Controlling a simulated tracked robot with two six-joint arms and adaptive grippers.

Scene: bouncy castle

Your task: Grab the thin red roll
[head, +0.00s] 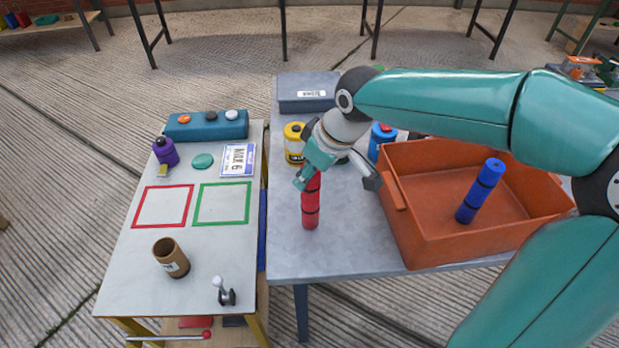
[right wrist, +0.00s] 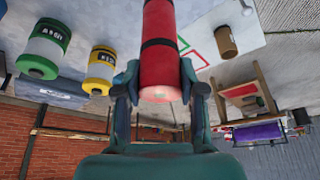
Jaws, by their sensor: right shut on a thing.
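The thin red roll (head: 310,207) stands upright on the grey table, with dark bands around it. My right gripper (head: 334,177) is at its upper part in the head view. In the right wrist view the red roll (right wrist: 161,50) lies between the two fingers of my right gripper (right wrist: 160,85), which is shut on it. The roll's top in the head view is partly hidden by the gripper. My left gripper is in neither view.
An orange-brown crate (head: 403,232) with a blue roll (head: 480,191) leaning in it stands to the right. A yellow can (head: 294,143) and a blue can (head: 381,138) stand behind the gripper. A lower table at left holds a brown cup (head: 171,258) and a purple bottle (head: 165,151).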

